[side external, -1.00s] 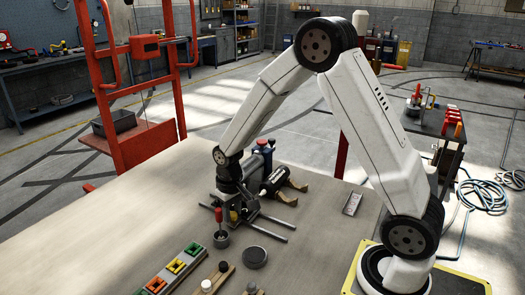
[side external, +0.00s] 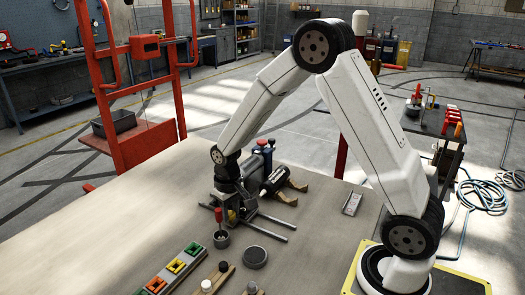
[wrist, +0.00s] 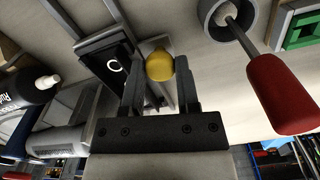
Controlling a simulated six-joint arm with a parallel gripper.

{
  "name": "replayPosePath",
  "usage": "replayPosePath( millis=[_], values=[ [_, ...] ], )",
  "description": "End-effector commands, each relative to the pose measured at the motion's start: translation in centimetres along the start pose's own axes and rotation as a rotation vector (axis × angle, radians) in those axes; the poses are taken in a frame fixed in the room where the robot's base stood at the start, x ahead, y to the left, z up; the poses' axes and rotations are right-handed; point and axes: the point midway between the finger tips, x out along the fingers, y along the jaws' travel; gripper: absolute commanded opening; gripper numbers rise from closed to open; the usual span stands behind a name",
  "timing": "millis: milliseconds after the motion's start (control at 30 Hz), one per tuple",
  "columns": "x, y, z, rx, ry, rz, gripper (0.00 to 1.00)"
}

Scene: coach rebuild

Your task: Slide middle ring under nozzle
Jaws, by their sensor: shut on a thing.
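My gripper (wrist: 159,88) is shut on a rounded yellow knob (wrist: 159,66) between its fingertips. In the side view my gripper (side external: 232,212) is low over the fixture, with a little of the knob showing. A dark block with a white circle (wrist: 117,66) sits beside the left finger in the wrist view. Two metal rails (side external: 268,231) run out at the fixture's right. A dark labelled canister (side external: 275,180) lies tilted behind; its outlet is not clear. I cannot make out the middle ring or the nozzle with certainty; my gripper and wrist cover part of the fixture.
A red-handled tool (side external: 219,217) stands in a small grey cup (side external: 221,239), close to my gripper. A round dark dish (side external: 254,257) lies in front. A strip with coloured square pieces (side external: 175,266) is at front left. The bench's left side is clear.

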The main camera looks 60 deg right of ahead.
Motion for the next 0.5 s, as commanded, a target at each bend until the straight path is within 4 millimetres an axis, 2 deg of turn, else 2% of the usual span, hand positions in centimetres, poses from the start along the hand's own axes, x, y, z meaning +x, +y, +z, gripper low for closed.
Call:
replayPosePath(
  millis=[233,500],
  values=[
    [-0.1,-0.5,-2.4,0.000,0.004,0.000,0.00],
    [-0.2,-0.7,-3.0,0.001,0.005,0.000,0.00]
  ],
)
